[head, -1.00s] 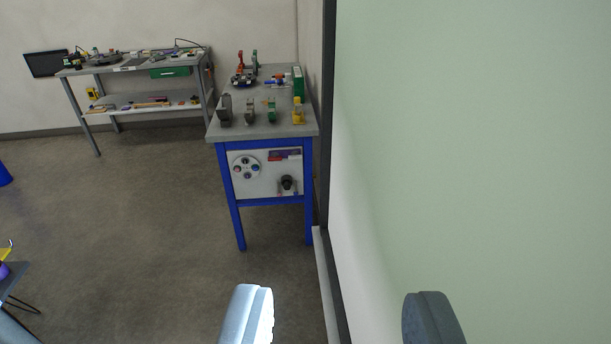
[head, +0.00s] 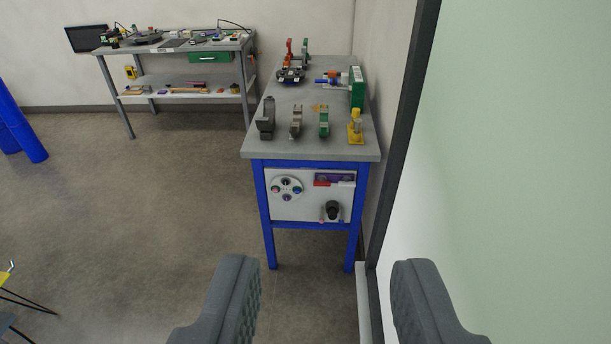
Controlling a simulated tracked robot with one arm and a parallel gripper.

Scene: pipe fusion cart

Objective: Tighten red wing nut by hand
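My gripper (head: 325,300) is open and empty, its two dark ridged fingers wide apart at the bottom of the head view. A cart with blue legs and a grey top (head: 340,146) stands ahead of it, some distance away. The cart's front panel (head: 290,208) carries a round plate with several coloured knobs (head: 287,188) and a black knob (head: 333,210). A red part (head: 289,50) stands at the far end of the top. I cannot make out a red wing nut for certain at this distance.
Grey, green and yellow fixtures line the cart's near edge, including a yellow one (head: 355,128). A pale green panel (head: 520,150) with a dark frame (head: 405,130) closes the right side. A workbench (head: 175,47) stands at the back left. The floor (head: 170,190) left of the cart is open.

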